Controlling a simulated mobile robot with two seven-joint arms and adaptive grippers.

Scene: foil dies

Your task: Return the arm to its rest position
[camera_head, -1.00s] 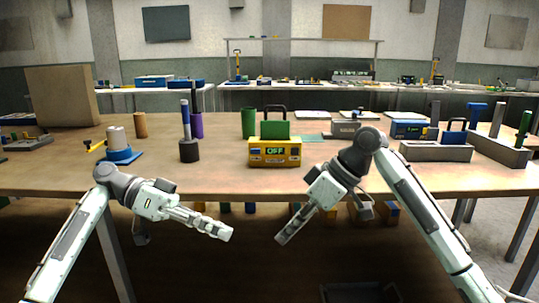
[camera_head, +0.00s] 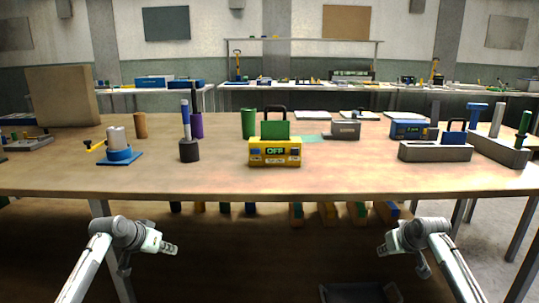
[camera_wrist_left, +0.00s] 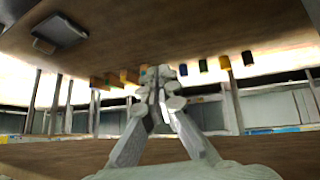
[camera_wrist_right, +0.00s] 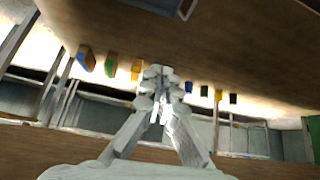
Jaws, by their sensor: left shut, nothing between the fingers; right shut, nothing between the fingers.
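My left gripper (camera_head: 169,248) is in front of and below the table's front edge at the left of the head view. It is shut and empty, and its closed fingers show in the left wrist view (camera_wrist_left: 158,85). My right arm (camera_head: 420,236) is folded at the right of the head view, below the table edge, with its fingertips hard to make out there. The right wrist view shows the right gripper (camera_wrist_right: 160,85) shut with nothing between its fingers. Neither gripper touches anything.
The wooden table (camera_head: 330,180) bears a yellow box reading OFF (camera_head: 274,153), a blue base with a white cylinder (camera_head: 120,152), a dark round holder (camera_head: 189,151) and grey blocks (camera_head: 435,152). Coloured blocks (camera_head: 328,213) show below the edge.

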